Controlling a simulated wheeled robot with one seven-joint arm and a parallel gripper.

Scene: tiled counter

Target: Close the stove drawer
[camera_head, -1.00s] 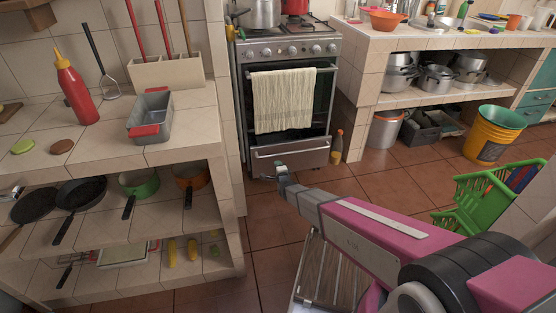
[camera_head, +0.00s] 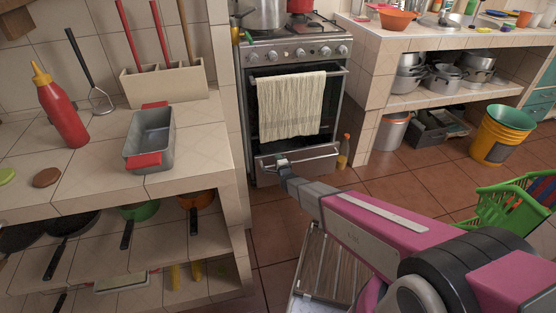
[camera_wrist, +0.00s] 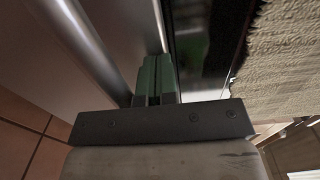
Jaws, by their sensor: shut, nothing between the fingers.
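The stove (camera_head: 293,105) stands at the back with a metal drawer (camera_head: 312,164) low on its front, below the oven door. A dark strip shows above the drawer front, but how far out it stands is hard to tell. My gripper (camera_head: 281,161) is shut and empty, in front of the drawer's left part. In the wrist view its green fingers (camera_wrist: 156,70) lie together close to the metal drawer front, with a bar-like handle (camera_wrist: 85,45) at their left. Whether they touch the drawer is unclear.
A cream towel (camera_head: 291,105) hangs on the oven door. A tiled counter (camera_head: 195,150) with shelves stands close at the left. A bottle (camera_head: 343,152) stands right of the drawer. A green basket (camera_head: 510,205) is at the right.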

